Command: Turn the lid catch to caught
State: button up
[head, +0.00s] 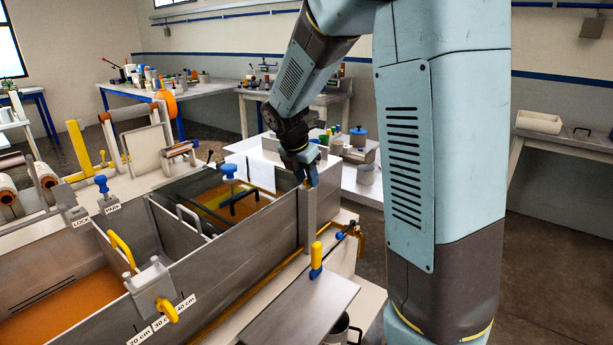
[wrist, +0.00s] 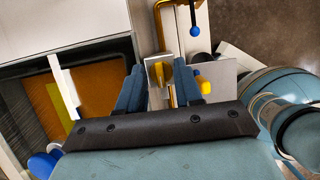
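A small brass-yellow piece on a grey metal plate (wrist: 152,88), which looks like the lid catch (wrist: 159,69), lies between my fingertips in the wrist view. Whether it is turned to caught cannot be told. My gripper (wrist: 158,82) has its two blue fingers apart, one on each side of the plate; I see no clear contact. In the head view my gripper (head: 308,183) points down at the top of a grey post (head: 320,212) at the bath's right end, and largely hides the catch.
The grey bath (head: 240,262) holds orange resin (head: 62,312) and has a yellow handle (head: 122,250). Floor at the right is clear.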

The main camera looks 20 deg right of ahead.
grip_shut()
jog(key=shift+w+m, duration=0.1)
jog(key=shift+m, duration=0.3)
jog(key=m+g, duration=0.1)
jog(key=m, duration=0.1)
jog(key=shift+w+m+h, duration=0.1)
jog(key=shift+m+h, duration=0.3)
jog(key=m+g, duration=0.2)
jog(key=m, duration=0.2)
jog(key=shift+w+m, duration=0.15)
jog(key=shift+m, duration=0.15)
jog(key=m, duration=0.2)
jog(key=m+g, duration=0.1)
jog(key=m, duration=0.1)
jog(key=shift+w+r+g, duration=0.1)
jog(key=shift+g, duration=0.2)
jog(key=m+g+y, duration=0.1)
jog(key=m, duration=0.3)
jog(key=shift+w+m, duration=0.1)
jog(key=shift+m, duration=0.2)
jog(key=shift+d+m+y, duration=0.1)
jog(key=shift+m+y, duration=0.2)
